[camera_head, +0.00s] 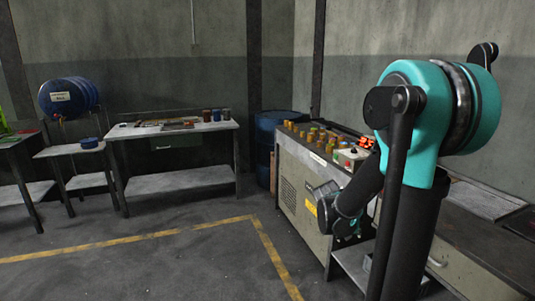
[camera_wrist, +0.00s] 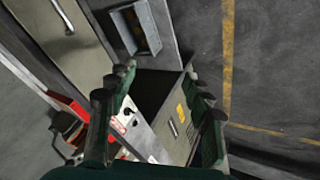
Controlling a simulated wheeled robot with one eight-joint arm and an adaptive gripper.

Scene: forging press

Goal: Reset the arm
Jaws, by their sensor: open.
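My gripper (camera_wrist: 159,72) shows in the wrist view with its two dark green fingers spread apart. Nothing is held between them. The grey control cabinet (camera_wrist: 178,135), with its yellow label, lies beyond the fingers, tilted in this view. In the head view my arm is bent on the right, with its lower part in front of the control cabinet (camera_head: 303,190). The fingers are hard to make out there.
A workbench (camera_head: 180,132) with cans stands at the back wall. A blue drum (camera_head: 63,97) lies on a stand at left. Another blue barrel (camera_head: 265,140) stands in the corner. A dark bench (camera_head: 485,200) is at right. The floor inside the yellow line (camera_head: 130,240) is clear.

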